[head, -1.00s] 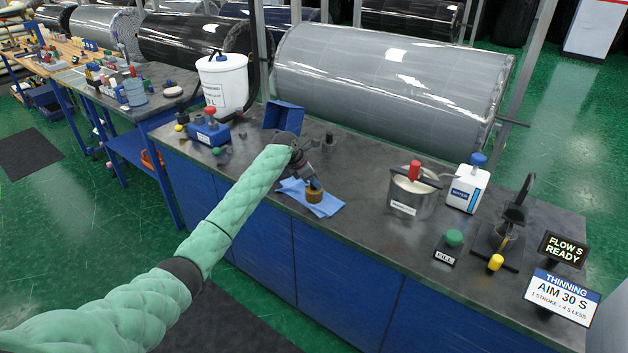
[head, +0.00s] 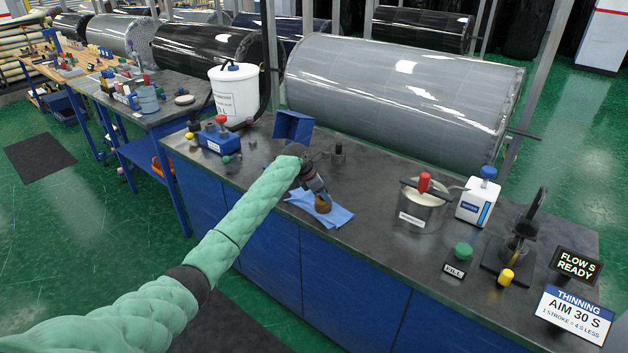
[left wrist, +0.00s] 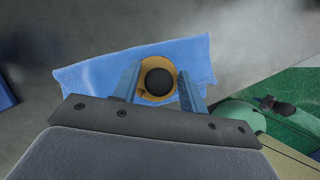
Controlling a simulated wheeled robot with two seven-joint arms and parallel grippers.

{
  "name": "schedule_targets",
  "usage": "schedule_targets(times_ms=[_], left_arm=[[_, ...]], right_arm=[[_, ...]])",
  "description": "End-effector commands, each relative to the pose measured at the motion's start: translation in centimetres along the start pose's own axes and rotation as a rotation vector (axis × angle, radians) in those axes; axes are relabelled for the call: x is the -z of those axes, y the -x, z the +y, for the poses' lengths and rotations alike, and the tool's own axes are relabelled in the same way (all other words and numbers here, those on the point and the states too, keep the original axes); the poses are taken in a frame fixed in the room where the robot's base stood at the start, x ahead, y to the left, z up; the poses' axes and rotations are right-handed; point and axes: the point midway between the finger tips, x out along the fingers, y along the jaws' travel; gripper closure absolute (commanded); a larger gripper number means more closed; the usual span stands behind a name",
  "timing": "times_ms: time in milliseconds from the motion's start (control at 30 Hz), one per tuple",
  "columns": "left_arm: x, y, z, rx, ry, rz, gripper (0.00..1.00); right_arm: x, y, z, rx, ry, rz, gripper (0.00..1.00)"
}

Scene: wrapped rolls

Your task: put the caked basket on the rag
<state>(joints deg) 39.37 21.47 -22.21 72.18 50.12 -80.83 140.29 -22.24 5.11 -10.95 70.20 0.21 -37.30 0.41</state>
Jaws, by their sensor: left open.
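The caked basket (head: 323,204), a small round brown-yellow piece, stands on the blue rag (head: 337,215) on the dark counter. In the left wrist view the basket (left wrist: 146,92) shows as a yellow-brown ring around a dark round middle, with the rag (left wrist: 90,80) spread under it. My left gripper (head: 320,196) is right above the basket in the head view. In the left wrist view the left gripper (left wrist: 158,85) is open, one blue finger on each side of the basket. I cannot tell whether the fingers touch it. My right gripper is out of view.
A blue open bin (head: 293,127) stands behind the left gripper. A steel pot (head: 421,205), a white bottle (head: 478,198), a green button (head: 463,250) and a black stand (head: 520,240) are to the right. Bare counter lies between the rag and the pot.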

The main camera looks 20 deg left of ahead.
Motion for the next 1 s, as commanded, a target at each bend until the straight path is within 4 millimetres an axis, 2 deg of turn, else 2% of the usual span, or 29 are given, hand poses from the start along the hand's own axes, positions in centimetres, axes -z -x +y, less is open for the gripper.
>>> schedule_targets(times_ms=[33,133,500,700,1000], left_arm=[[0.5,-0.4,-0.1,0.002,0.002,0.008,0.52],[0.1,0.2,0.0,0.000,0.000,0.005,0.52],[-0.3,8.3,0.1,-0.002,-0.002,-0.003,0.52],[-0.4,11.3,0.1,-0.002,0.000,-0.003,0.52],[-0.5,12.9,0.1,-0.002,-0.001,-0.003,0.52]], right_arm=[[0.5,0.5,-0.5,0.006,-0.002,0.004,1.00],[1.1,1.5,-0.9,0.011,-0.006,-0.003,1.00],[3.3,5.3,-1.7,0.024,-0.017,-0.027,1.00],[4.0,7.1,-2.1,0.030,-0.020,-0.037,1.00],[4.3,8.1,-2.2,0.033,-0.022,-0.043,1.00]])
